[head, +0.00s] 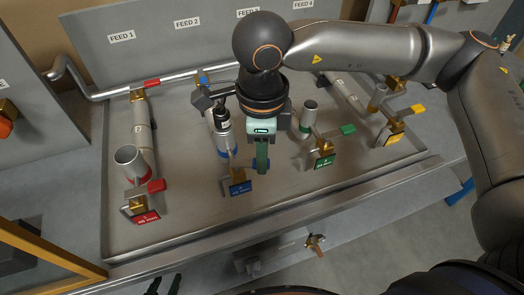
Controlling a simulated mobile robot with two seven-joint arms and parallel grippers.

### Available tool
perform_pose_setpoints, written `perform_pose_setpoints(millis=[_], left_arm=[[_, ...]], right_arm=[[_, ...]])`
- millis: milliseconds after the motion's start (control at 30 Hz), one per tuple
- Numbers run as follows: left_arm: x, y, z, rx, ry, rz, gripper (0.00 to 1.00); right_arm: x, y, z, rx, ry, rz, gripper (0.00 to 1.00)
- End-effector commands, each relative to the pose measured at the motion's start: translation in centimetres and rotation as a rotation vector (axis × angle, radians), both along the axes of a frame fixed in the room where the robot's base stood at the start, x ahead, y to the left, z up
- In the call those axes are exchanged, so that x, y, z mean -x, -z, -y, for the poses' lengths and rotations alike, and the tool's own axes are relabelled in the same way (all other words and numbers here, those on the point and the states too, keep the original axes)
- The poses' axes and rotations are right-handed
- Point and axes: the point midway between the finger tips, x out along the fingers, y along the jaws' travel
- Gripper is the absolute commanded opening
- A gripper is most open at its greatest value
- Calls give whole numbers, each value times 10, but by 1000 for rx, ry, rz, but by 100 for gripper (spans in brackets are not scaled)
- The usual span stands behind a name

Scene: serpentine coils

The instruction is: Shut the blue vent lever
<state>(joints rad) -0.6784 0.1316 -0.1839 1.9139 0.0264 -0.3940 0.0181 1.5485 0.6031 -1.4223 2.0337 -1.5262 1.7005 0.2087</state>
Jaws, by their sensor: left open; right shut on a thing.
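The blue vent lever (260,171) is at the front of the second coil, just right of the blue tag (240,188). Only a small blue part shows under my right gripper (262,165). That gripper reaches down from above, its green fingers shut on the lever. The fingers hide most of the lever and part of its valve, so its exact angle is hard to tell. My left gripper (164,285) shows only as two dark fingertips, apart and empty, at the bottom edge, below the tray's front.
A red lever (157,185) and a green lever (324,161) stand on either side, with a yellow lever (417,108) farther right. Upright cups, pipes and brass valves crowd the metal tray (200,222). Its front strip is clear. My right arm covers the back right.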

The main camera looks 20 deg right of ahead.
Motion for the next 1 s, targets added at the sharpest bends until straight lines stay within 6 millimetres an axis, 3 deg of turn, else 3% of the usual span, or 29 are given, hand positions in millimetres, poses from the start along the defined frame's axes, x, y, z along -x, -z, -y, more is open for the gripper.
perform_pose_setpoints(millis=[167,600,1000], left_arm=[[0,2,0,0,0,1,50],[0,50,0,0,0,0,50],[0,52,0,0,0,0,50]], right_arm=[[0,1,0,-1,-6,0,0],[-16,3,2,-1,-335,3,0],[-19,-1,2,-2,-400,2,0]])
